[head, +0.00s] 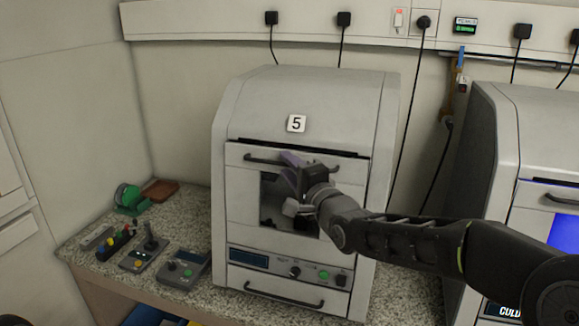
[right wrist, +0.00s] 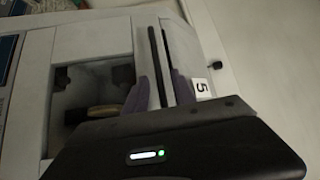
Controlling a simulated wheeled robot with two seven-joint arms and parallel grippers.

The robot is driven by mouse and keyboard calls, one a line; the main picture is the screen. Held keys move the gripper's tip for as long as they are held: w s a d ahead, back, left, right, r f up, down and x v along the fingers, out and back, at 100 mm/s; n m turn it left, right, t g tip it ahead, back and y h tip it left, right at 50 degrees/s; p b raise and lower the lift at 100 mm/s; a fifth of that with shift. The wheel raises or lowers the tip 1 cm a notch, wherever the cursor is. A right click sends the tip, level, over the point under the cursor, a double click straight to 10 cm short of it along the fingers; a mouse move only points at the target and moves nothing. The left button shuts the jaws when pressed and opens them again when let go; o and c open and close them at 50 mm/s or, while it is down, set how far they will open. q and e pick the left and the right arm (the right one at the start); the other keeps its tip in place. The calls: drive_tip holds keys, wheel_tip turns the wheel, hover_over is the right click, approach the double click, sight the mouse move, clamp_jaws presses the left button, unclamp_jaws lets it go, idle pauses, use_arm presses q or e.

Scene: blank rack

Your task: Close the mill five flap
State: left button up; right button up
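Mill five (head: 300,100) is the grey cabinet with the "5" label, standing on the counter. Its front flap (head: 240,185) is upright and looks nearly flush, with a dark gap along its top edge. The flap has a dark bar handle (head: 262,160) and a window (head: 272,190) that my arm partly covers. My right gripper (head: 292,160) is at the handle. In the right wrist view, the purple fingers of my right gripper (right wrist: 158,92) are apart, one on each side of the handle (right wrist: 153,50). I cannot tell whether they touch it. My left gripper is not in view.
A second machine (head: 480,150) stands to the right, behind my right arm. Control boxes (head: 182,268), a green reel (head: 130,196) and a brown tray (head: 161,190) lie on the speckled counter (head: 195,218) to the left. Cables hang from the wall rail (head: 200,20).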

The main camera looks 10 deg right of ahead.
drive_tip(key=shift+c, duration=0.4)
clamp_jaws()
idle(0.9)
